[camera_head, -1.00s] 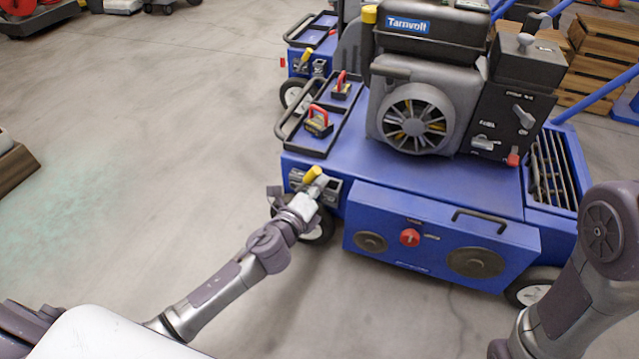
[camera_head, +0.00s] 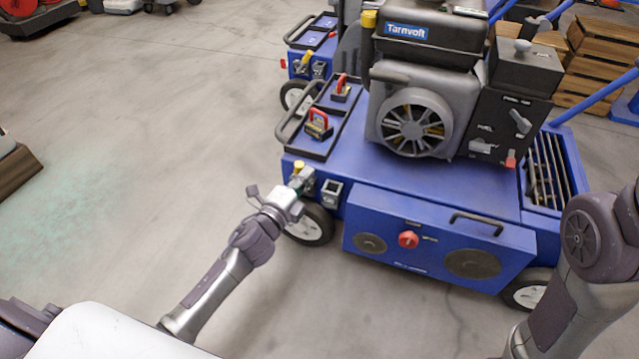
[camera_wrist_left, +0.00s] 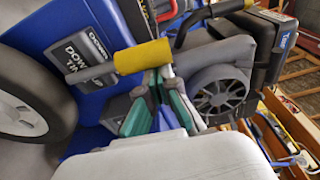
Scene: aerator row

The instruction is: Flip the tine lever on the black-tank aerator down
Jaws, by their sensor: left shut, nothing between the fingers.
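The near blue aerator (camera_head: 440,190) carries a black tank-like top with a "Tarnvolt" label. Its tine lever with a yellow grip (camera_head: 299,167) is at the machine's left front corner, above the wheel. In the left wrist view the yellow grip (camera_wrist_left: 143,57) lies across the fingertips, beside a dark plate lettered "DOWN". My left gripper (camera_head: 298,185) is shut and empty, right at the lever, just below the grip. Its green-padded fingers (camera_wrist_left: 166,95) also show in the wrist view; whether they touch the lever is unclear. My right gripper is out of view.
A wheel (camera_head: 310,226) sits just below the left gripper. A black rail tray with red-handled parts (camera_head: 318,122) is above it. A second blue aerator with a similar yellow lever (camera_head: 304,60) stands behind.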

